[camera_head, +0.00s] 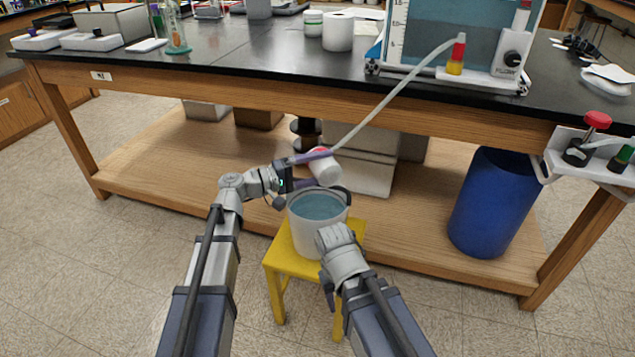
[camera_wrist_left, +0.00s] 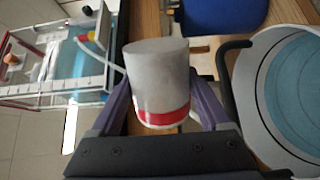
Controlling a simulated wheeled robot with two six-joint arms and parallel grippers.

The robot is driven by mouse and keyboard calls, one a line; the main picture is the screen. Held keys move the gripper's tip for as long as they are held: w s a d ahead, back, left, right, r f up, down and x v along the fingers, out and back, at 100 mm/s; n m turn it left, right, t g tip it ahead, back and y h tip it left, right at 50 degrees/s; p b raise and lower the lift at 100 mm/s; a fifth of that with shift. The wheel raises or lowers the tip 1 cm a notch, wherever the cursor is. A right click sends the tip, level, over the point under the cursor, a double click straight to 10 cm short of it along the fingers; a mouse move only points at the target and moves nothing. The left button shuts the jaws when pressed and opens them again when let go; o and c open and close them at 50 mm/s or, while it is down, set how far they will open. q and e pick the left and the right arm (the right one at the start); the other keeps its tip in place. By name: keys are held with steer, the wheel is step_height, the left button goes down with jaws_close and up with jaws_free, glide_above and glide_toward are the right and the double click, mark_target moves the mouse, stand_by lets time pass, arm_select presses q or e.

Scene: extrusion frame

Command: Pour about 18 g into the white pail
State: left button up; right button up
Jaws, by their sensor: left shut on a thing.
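The white pail (camera_head: 306,226) stands upright on a yellow stool, with blue liquid showing inside; its rim and dark handle also show at the right of the left wrist view (camera_wrist_left: 245,95). My left gripper (camera_head: 318,170) is shut on a white container with a red band (camera_head: 326,170), tilted just above the pail's far rim. In the left wrist view the container (camera_wrist_left: 158,80) sits between the purple fingers, red band toward the palm; its contents are hidden.
A tank of blue liquid (camera_head: 425,45) stands on the black bench (camera_head: 270,58). A pale hose (camera_head: 392,95) slants from it down toward the held container. A blue barrel (camera_head: 493,205) and grey boxes (camera_head: 365,172) occupy the wooden lower shelf (camera_head: 150,180). Floor at left is clear.

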arm_select(q)
steer(key=shift+w+a+r+n+p, duration=0.1)
steer(key=shift+w+r+n+p, duration=0.15)
steer(key=shift+n, duration=0.45)
steer(key=shift+w+a+r+n+p, duration=0.1)
steer(key=shift+w+r+n+p, duration=0.15)
steer(key=shift+n, duration=0.45)
stand_by(2.9)
steer(key=shift+s+d+f+m+b, duration=0.2)
steer(key=shift+s+f+m+b, duration=0.45)
steer(key=shift+m, duration=0.55)
steer(key=shift+d+f+m, duration=0.1)
steer(key=shift+f+m, duration=0.05)
steer(key=shift+m, duration=0.55)
